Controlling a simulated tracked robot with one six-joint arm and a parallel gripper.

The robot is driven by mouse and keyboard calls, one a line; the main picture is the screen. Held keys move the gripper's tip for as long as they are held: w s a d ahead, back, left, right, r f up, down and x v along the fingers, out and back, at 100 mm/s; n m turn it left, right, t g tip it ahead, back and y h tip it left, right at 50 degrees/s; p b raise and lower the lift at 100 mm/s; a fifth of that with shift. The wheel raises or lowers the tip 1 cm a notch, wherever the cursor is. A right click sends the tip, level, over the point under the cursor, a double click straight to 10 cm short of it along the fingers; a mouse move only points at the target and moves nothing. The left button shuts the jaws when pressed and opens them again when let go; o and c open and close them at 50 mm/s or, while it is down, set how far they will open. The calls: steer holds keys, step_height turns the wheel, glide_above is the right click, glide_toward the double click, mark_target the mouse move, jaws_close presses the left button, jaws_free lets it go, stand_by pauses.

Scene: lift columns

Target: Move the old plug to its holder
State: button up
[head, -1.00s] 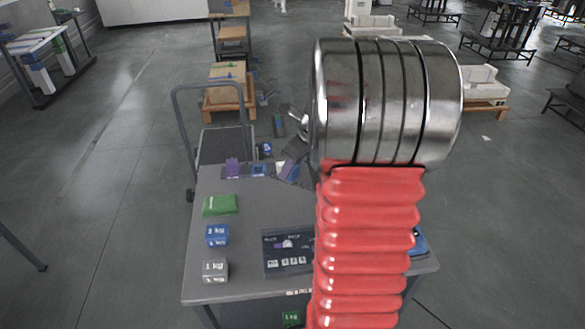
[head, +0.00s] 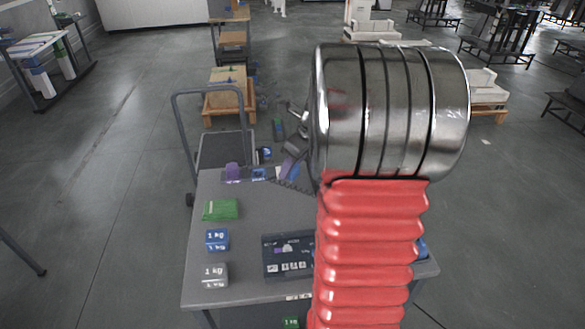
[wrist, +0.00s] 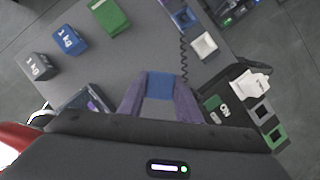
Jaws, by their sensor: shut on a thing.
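My gripper (wrist: 160,100) has purple fingers and is shut on a blue block-like piece, which looks like the old plug (wrist: 160,86). A dark coiled cable (wrist: 184,62) runs down beside it. In the head view my gripper (head: 288,171) is small, at the far edge of the grey table, partly hidden by my arm. The held plug cannot be made out there. A purple piece (head: 232,171) and a blue piece (head: 258,173) stand at the table's far edge, left of my gripper. I cannot tell which is the holder.
A green block (head: 221,210), a blue 1 kg block (head: 217,239) and a grey 1 kg block (head: 214,274) line the table's left side. A dark panel (head: 288,255) lies near the front middle. A white square (wrist: 204,46) shows in the wrist view.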

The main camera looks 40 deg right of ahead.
steer(key=shift+r, duration=1.4)
stand_by(0.4)
steer(key=shift+w+d+n+g+y, duration=1.25)
steer(key=shift+w+n, duration=3.25)
steer(key=shift+w, duration=5.15)
steer(key=shift+a+f, duration=0.15)
steer(key=shift+f, duration=3.1)
steer(key=shift+a+f, duration=0.15)
steer(key=shift+f, duration=3.1)
